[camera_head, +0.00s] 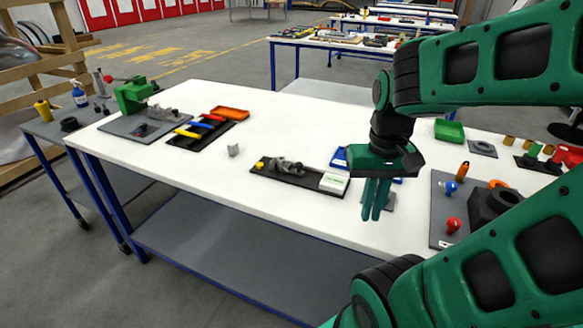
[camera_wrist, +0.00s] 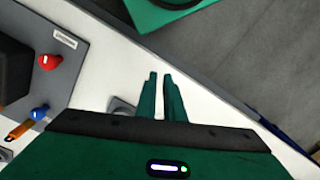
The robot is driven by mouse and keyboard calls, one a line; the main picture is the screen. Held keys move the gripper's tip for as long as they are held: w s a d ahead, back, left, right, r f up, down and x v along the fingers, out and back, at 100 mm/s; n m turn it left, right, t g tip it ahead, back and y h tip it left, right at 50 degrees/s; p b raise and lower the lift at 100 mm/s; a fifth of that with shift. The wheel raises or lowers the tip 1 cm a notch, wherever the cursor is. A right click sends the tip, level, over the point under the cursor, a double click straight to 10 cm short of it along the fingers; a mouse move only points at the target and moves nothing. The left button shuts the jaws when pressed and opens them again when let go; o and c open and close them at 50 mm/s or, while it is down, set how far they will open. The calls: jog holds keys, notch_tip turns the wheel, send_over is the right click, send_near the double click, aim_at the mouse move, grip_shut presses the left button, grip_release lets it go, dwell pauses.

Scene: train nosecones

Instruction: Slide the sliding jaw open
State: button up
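My gripper (camera_head: 375,212) hangs with its fingers pointing down over the front part of the white table. In the wrist view its two green fingers (camera_wrist: 160,78) stand close together with a narrow empty gap between them. Left of it lies a dark base plate (camera_head: 308,181) with a grey clamp-like part (camera_head: 287,166), a yellow knob (camera_head: 259,165) and a white label. A green vise-like device (camera_head: 132,95) stands on a grey plate at the table's far left. I cannot tell for sure which of these carries the sliding jaw. My gripper touches neither.
On the right, a grey board (camera_head: 441,212) carries a red knob (camera_head: 453,225), a blue knob (camera_head: 450,187) and a black block (camera_head: 493,203). A small grey plate partly shows behind my fingers. The table's front left is clear.

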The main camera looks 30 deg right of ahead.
jog(key=o, duration=0.5)
jog(key=shift+d+r, duration=0.15)
jog(key=shift+r, duration=0.3)
jog(key=shift+o, duration=0.3)
jog(key=w+d+r+n+t, duration=0.1)
jog(key=w+r, duration=0.1)
jog(key=w, duration=0.5)
jog(key=shift+w+t+h, duration=0.3)
jog(key=shift+w+h, duration=0.1)
jog(key=n+t, duration=0.3)
send_near(299, 163)
jog(key=x, duration=0.8)
jog(key=shift+s+a, duration=0.1)
grip_shut()
